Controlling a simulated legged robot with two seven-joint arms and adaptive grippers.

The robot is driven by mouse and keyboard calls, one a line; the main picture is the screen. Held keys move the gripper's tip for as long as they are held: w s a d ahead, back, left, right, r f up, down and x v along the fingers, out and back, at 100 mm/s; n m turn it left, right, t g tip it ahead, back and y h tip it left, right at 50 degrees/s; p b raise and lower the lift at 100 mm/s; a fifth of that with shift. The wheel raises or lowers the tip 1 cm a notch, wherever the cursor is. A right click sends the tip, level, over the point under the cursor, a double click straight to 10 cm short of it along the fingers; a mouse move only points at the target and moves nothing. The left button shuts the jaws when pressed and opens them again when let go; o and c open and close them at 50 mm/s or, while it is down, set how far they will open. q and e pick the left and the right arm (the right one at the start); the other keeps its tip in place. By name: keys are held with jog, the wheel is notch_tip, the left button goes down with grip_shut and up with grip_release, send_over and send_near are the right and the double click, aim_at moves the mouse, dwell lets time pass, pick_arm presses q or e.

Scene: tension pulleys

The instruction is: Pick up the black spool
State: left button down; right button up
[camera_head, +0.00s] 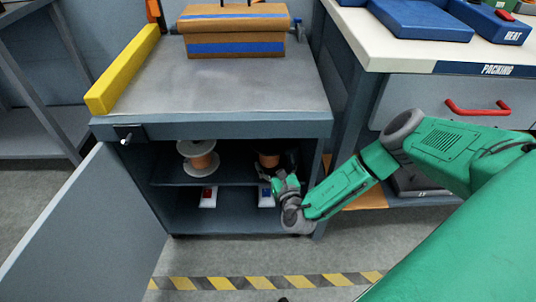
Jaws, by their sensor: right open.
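The black spool (267,160), with copper-coloured winding, stands on the upper shelf at the right inside the open cabinet. My right gripper (272,173) is at the cabinet's right front, just in front of the spool, and hides its lower part. The gripper is open; whether its fingers touch the spool is unclear. A white spool (198,155) with copper-coloured winding stands at the left of the same shelf. My left gripper is out of view.
The cabinet door (95,235) hangs open at the left. A red-button box (208,197) and a blue-button box (266,197) sit below the shelf. The packing bench (400,50) stands right.

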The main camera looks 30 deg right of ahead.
aim_at(269, 147)
jog(key=shift+w+d+f+b, duration=0.1)
jog(key=shift+w+d+b, duration=0.1)
jog(key=shift+w+d, duration=0.3)
jog(key=shift+w+d+f+b, duration=0.1)
jog(key=shift+w+d+b, duration=0.05)
jog(key=shift+w, duration=0.5)
jog(key=b+x, duration=0.3)
jog(key=x, duration=0.1)
jog(key=shift+w+a+f, duration=0.1)
jog(key=shift+w, duration=0.3)
jog(key=c, duration=1.8)
jog(key=shift+r, duration=0.2)
